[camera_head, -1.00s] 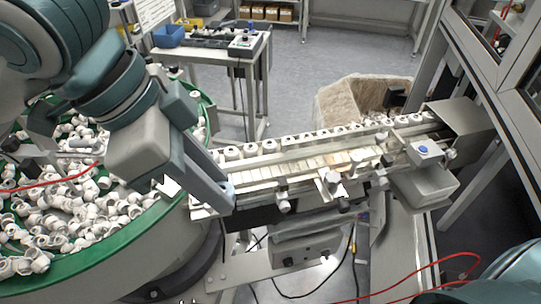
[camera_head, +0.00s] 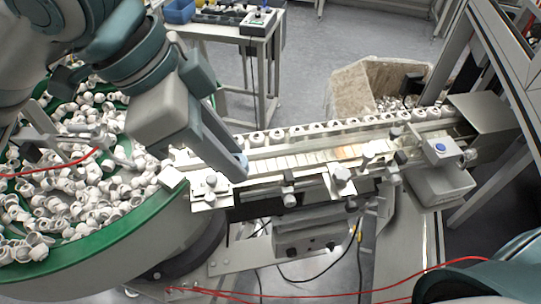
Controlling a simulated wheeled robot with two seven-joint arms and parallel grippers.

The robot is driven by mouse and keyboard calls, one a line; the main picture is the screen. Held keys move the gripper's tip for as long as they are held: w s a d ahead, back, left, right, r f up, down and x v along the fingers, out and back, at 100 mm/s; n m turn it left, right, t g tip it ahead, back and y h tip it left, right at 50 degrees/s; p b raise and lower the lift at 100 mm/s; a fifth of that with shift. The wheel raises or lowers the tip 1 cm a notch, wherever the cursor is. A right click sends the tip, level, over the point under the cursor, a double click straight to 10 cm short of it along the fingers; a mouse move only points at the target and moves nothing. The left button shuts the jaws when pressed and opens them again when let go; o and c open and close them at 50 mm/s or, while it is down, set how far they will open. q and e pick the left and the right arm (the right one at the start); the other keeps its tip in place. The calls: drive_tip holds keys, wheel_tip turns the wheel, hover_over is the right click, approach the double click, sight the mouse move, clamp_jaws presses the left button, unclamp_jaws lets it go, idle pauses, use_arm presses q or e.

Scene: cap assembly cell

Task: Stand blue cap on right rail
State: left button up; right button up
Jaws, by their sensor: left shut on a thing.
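My left gripper (camera_head: 239,168) reaches down from the upper left to the left part of the conveyor line. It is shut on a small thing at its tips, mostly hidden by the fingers. A bluish patch shows at the fingertips, but I cannot make out a cap's shape. The line has long rails (camera_head: 318,158) running from the left toward the upper right. A row of white caps (camera_head: 277,134) stands along its far side. I cannot tell whether the held thing touches a rail. My right gripper is out of view.
A green-rimmed bowl (camera_head: 135,222) full of loose white caps is at the left. Clamps and brackets (camera_head: 340,176) line the near side of the rails. A grey box with a blue button (camera_head: 440,147) stands at the right end. A cardboard bin (camera_head: 362,88) is behind.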

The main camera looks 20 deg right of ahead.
use_arm(q)
drive_tip(key=w+d+f+p, duration=0.1)
drive_tip(key=w+d+f, duration=0.1)
drive_tip(key=w+d+f+p, duration=0.1)
drive_tip(key=w+d+f, duration=0.1)
drive_tip(key=w+d, duration=0.1)
drive_tip(key=w+d+f+p, duration=0.1)
drive_tip(key=w+d+f, duration=0.1)
drive_tip(key=w+d, duration=0.1)
drive_tip(key=shift+f+p, duration=0.4)
drive_tip(key=shift+w, duration=0.1)
drive_tip(key=shift+a+f+p, duration=0.1)
drive_tip(key=shift+f+p, duration=0.8)
drive_tip(key=shift+f, duration=1.15)
drive_tip(key=shift+f, duration=0.25)
drive_tip(key=shift+f, duration=0.1)
